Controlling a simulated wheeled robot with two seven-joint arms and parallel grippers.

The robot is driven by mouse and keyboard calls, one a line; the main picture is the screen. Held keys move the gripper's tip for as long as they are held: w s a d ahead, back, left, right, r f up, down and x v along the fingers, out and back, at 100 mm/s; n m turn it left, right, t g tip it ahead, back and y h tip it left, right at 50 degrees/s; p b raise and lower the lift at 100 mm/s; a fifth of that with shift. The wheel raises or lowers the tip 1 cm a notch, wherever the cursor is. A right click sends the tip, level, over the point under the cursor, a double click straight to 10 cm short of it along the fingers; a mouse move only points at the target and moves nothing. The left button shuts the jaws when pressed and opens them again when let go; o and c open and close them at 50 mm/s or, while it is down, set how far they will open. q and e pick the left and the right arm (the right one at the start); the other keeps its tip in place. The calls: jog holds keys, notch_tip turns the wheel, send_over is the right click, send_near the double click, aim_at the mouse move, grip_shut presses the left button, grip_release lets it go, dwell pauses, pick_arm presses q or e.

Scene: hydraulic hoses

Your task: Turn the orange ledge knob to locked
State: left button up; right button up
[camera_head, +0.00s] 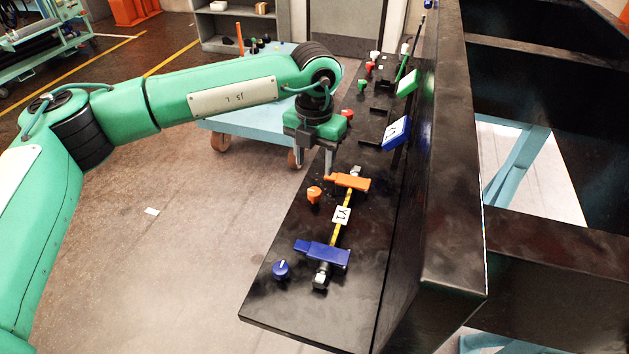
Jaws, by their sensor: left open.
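The orange ledge knob (314,195) stands on the black ledge (285,305), near its left edge. An orange lever block (349,182) sits just right of it, on one end of a yellow hose marked Y1 (341,216). My left gripper (329,166) hangs over the ledge, pointing down, a little behind and above the orange knob. It is open and apart from the knob. The exact setting of the knob is too small to tell. My right gripper is not in view.
A blue knob (281,270) and a blue lever block (323,254) sit at the near end of the ledge. Green (407,83) and blue-white (396,132) tags stand by the tall black wall (447,160) to the right. A light blue cart (242,143) stands behind. Open floor lies left.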

aim_at(314, 191)
pick_arm(q)
notch_tip(314, 191, down, 4)
jog(key=shift+w+r+p, duration=0.1)
jog(key=shift+w+p, duration=0.05)
jog(key=shift+p, duration=0.45)
notch_tip(314, 191, down, 4)
jog(key=shift+r+p, duration=0.1)
jog(key=shift+p, duration=0.45)
jog(key=shift+f, duration=0.7)
jog(key=c, duration=1)
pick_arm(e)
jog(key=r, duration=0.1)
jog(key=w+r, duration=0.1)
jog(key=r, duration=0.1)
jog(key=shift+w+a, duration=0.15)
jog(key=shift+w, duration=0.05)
